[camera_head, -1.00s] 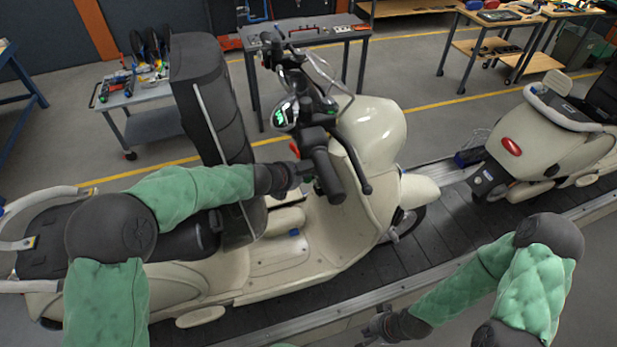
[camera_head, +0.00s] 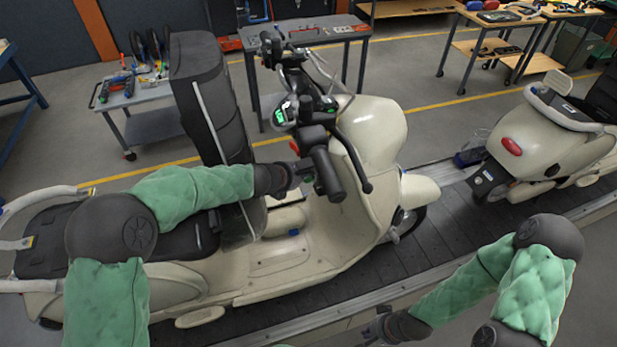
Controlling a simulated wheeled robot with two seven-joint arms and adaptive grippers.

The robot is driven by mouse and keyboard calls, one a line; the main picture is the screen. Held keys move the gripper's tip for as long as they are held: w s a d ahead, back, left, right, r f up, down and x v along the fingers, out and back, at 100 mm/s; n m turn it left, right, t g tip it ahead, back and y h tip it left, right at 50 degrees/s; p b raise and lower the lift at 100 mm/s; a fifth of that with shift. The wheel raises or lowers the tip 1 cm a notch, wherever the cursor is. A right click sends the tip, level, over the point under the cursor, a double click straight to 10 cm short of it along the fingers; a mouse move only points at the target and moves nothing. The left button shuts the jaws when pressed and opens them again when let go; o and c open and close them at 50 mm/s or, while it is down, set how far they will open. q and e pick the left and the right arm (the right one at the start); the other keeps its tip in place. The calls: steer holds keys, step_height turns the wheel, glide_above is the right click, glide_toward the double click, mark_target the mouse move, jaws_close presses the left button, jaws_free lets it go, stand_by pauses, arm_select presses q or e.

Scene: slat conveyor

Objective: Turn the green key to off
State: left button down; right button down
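A cream scooter (camera_head: 372,135) stands on the slat conveyor, with its handlebar grip (camera_head: 328,172) toward me and a lit green display (camera_head: 279,116) on the dash. A tiny green spot (camera_head: 308,179) shows beside my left gripper; I cannot tell whether it is the key. My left gripper (camera_head: 298,172) is at the steering column, just left of the handlebar grip, and its fingertips are mostly hidden. My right gripper (camera_head: 376,325) is low in the view, apart from the scooter, with its fingers spread and nothing between them.
A second cream scooter (camera_head: 550,145) stands farther along the conveyor (camera_head: 440,240) at the right. A tall black seat or case (camera_head: 207,100) rises behind my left forearm. A tool cart (camera_head: 150,122) and a grey table (camera_head: 305,32) stand beyond, across open floor.

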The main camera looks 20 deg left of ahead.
arm_select(q)
steer(key=shift+f, duration=0.2)
steer(key=p+v, duration=0.4)
steer(key=v, duration=0.5)
steer(key=shift+w+d+r, duration=0.25)
steer(key=shift+d+r, duration=0.05)
steer(key=shift+r, duration=0.05)
stand_by(0.7)
steer(key=shift+f, duration=0.1)
stand_by(0.4)
